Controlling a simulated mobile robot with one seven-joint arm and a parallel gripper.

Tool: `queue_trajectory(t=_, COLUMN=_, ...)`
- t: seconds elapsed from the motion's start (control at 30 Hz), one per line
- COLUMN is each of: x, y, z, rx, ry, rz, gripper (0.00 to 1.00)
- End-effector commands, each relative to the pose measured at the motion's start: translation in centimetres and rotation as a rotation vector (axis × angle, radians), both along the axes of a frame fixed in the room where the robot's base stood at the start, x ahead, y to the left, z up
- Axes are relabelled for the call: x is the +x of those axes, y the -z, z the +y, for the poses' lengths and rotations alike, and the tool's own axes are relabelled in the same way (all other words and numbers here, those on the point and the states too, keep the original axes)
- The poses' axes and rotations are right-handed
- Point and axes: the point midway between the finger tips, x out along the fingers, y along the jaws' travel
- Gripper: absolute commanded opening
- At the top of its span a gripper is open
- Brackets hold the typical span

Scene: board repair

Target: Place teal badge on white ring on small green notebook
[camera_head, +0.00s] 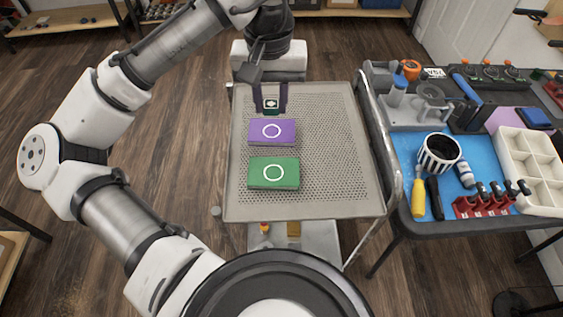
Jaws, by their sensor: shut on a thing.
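My gripper (270,105) hangs over the far part of the perforated cart top. It is shut on a small dark teal badge (271,104) with a light square and a dark diamond mark, its face toward the camera. The small green notebook (256,184) lies flat on the cart, nearest to the camera, with a white ring (265,175) on its cover. The ring is bare. The badge is beyond both notebooks in the picture, just past the purple one; its exact height is hard to tell.
A purple notebook (255,138) with a white ring lies between my gripper and the green notebook. The cart top (340,150) is clear on the right. At right, a table holds a striped mug (440,152), a yellow screwdriver (418,198), red clamps (482,206) and a white divided tray (535,165).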

Motion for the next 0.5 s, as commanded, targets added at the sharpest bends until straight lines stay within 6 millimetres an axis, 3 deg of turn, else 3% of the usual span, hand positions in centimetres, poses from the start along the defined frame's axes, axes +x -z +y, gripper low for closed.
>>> queue_trajectory(t=0.5, x=-0.1, y=12.5, z=0.1, rx=0.000, ry=-0.001, rz=0.003, gripper=0.07)
